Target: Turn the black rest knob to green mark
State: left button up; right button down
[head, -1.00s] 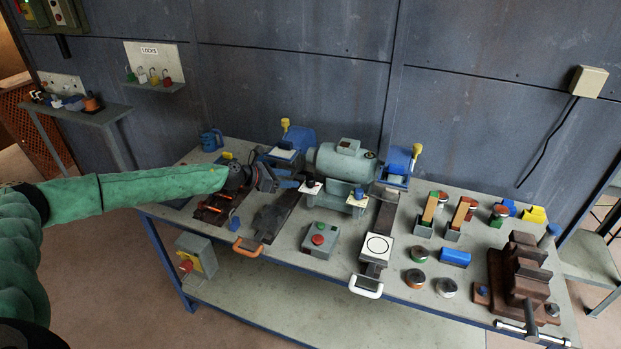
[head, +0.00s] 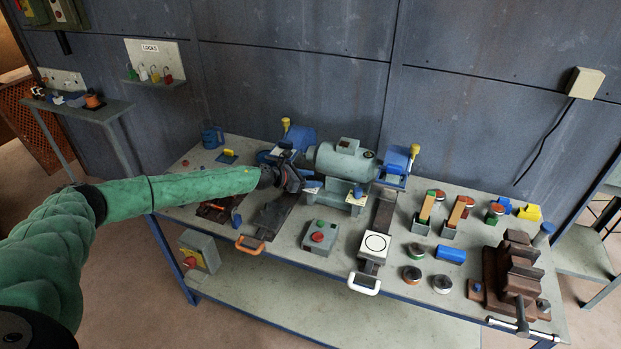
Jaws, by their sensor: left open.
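The grey bench grinder (head: 340,160) stands at the back of the bench. A small dark knob (head: 358,190) shows at its right-hand rest (head: 354,199). The left-hand rest (head: 312,187) is partly visible beside my gripper, and I cannot make out its knob clearly. My left gripper (head: 296,178) is open at the grinder's left side, close to the left-hand rest. I cannot tell whether it touches anything. The gripper and wrist hide part of the left wheel area. No green mark can be made out at this size. My right gripper is not in view.
A grey box with red and green buttons (head: 320,237) sits at the bench front. An orange handle (head: 250,245) and a white handle (head: 364,284) stick out at the front edge. Several blocks and discs and a brown vise (head: 515,275) lie to the right.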

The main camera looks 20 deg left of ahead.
pick_arm(q)
jog(key=c, duration=1)
